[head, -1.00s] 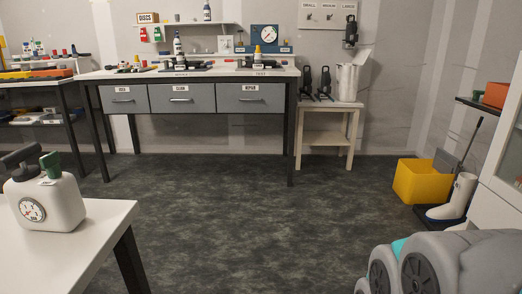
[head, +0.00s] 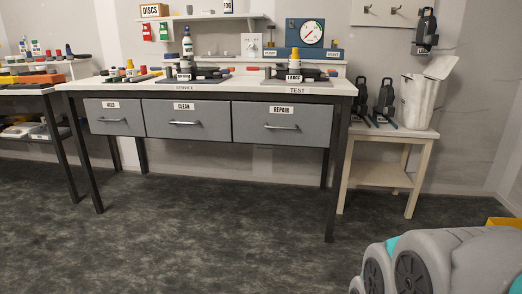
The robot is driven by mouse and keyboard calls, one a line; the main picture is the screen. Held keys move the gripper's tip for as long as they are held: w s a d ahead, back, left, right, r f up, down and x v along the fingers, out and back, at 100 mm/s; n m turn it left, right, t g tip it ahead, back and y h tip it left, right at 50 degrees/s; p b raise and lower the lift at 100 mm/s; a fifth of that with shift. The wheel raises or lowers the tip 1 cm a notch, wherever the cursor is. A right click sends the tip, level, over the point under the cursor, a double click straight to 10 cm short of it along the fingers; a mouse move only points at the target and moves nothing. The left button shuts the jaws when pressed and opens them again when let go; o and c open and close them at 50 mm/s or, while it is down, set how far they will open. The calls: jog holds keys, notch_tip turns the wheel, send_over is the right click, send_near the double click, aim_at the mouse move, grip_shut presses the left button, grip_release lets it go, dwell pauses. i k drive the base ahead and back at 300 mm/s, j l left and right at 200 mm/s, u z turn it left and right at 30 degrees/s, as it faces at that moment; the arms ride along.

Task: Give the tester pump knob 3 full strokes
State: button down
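The tester is a blue box (head: 289,37) with a round white dial, standing at the back of the bench above the spot marked TEST. A small PUMP label (head: 270,53) sits at its lower left and a VENT label (head: 333,53) at its lower right. The pump knob is too small to make out clearly. A yellow-topped unit (head: 294,54) stands in front of the tester on a dark stand and hides part of its base. My gripper is not in view. A grey and teal part of my own body fills the lower right corner.
The bench (head: 215,89) has drawers marked CLEAN and REPAIR and several tools on top. A small side table (head: 388,176) with a white bin (head: 418,105) stands right of it. Another bench (head: 22,90) is at left. The dark floor in front is clear.

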aim_at(271, 27)
jog(key=i+j+z, duration=0.25)
jog(key=i+j, duration=0.3)
jog(key=i, duration=0.25)
jog(key=i+j+z, duration=0.25)
jog(key=i+j, duration=0.45)
jog(key=i+j+z, duration=0.3)
jog(key=j, duration=0.45)
jog(key=i+l, duration=0.05)
jog(key=i, duration=0.05)
